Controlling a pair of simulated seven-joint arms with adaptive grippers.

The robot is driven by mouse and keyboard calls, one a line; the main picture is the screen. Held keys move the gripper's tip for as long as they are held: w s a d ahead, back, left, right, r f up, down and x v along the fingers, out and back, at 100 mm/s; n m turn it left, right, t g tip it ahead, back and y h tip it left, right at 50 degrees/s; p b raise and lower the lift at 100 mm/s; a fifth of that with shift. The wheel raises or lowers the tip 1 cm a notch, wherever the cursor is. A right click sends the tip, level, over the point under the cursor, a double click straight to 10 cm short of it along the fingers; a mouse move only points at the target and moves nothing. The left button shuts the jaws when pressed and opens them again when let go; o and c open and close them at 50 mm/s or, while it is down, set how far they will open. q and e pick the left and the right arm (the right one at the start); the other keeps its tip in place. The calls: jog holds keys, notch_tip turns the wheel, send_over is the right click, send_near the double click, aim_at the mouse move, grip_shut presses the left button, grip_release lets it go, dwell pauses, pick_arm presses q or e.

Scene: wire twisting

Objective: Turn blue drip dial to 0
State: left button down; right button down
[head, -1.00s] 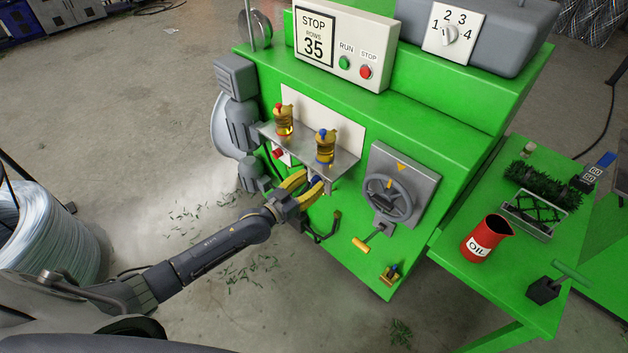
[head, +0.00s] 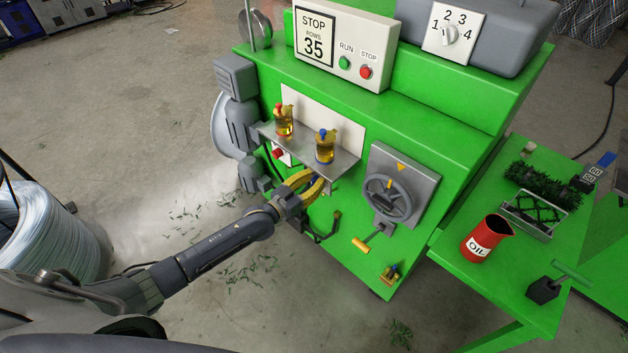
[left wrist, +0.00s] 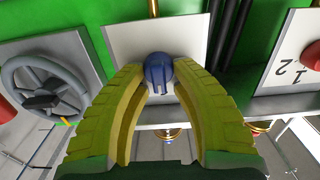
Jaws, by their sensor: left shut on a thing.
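The blue drip dial (left wrist: 158,70) sits between the yellow fingertips of my left gripper (left wrist: 160,78) in the left wrist view, and the gripper is shut on it. The dial stands in front of a white plate (left wrist: 125,45); no number for it is readable. In the head view my left gripper (head: 312,186) reaches under the grey shelf (head: 347,165) at the machine's front, and its fingers mostly hide the dial. On the shelf above stands the blue-topped oil cup (head: 325,147). My right gripper is not in view.
A red dial (left wrist: 309,55) with a numbered white plate is beside it. The grey handwheel (head: 388,197) is to the right on the green machine front. A red-topped oil cup (head: 284,121) is on the shelf. A red oil can (head: 485,239) stands on the side table.

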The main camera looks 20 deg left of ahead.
pick_arm(q)
jog(key=shift+n, duration=0.4)
jog(key=n, duration=0.5)
jog(key=shift+w+a+n, duration=0.15)
jog(key=shift+a+n, duration=0.15)
jog(key=n, duration=0.5)
jog(key=shift+w+a+f, duration=0.1)
jog(key=shift+a+f, duration=0.05)
jog(key=shift+f, duration=0.1)
jog(key=shift+n, duration=0.4)
jog(key=c, duration=1.2)
grip_release()
jog(key=shift+f, duration=0.1)
jog(key=v, duration=1.2)
